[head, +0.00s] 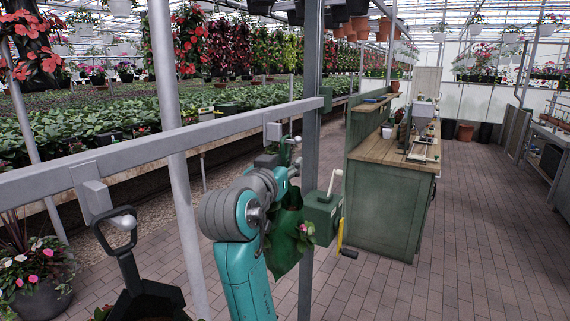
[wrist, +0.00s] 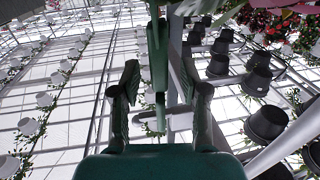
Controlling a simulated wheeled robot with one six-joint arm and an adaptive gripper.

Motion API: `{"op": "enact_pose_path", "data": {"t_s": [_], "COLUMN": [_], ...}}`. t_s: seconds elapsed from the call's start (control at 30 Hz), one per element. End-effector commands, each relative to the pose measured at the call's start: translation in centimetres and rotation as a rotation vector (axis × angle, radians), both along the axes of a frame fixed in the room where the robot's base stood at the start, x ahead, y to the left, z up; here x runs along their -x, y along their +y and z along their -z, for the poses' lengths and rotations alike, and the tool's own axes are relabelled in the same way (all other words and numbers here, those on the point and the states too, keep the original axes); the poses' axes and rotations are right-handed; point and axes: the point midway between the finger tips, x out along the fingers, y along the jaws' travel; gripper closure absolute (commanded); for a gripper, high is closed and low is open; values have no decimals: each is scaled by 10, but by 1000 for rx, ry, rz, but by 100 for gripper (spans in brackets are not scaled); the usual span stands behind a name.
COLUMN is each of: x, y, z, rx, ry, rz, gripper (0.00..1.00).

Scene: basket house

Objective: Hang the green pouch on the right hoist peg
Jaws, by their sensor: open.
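The green pouch (head: 286,246) hangs upright below my gripper in the head view, partly hidden behind my arm, with leaves and pink flowers at its right side. The right hoist peg (head: 297,139) sticks out from the grey bar, beside my gripper (head: 283,158). My gripper is open. In the wrist view, its fingers (wrist: 161,102) stand apart, with a narrow green strip and a light grey rod between them. Whether the pouch's loop rests on the peg is too hidden to tell.
The grey bar (head: 190,143) runs across the left, with a dark pail (head: 147,300) hung by its handle on the left peg (head: 124,222). A post (head: 310,90) and a green crank box (head: 322,216) stand close right of my arm. A green workbench (head: 385,205) stands beyond.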

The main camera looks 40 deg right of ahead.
Motion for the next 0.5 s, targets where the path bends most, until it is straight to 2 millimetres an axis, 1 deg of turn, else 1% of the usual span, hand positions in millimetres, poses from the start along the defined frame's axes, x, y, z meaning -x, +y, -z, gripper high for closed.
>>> {"op": "enact_pose_path", "data": {"t_s": [0.17,0.5], "x": [7,31], "y": [14,55], "z": [-1,-1], "rx": [2,2], "ry": [-3,-4], "rz": [-2,-3], "gripper": [55,55]}}
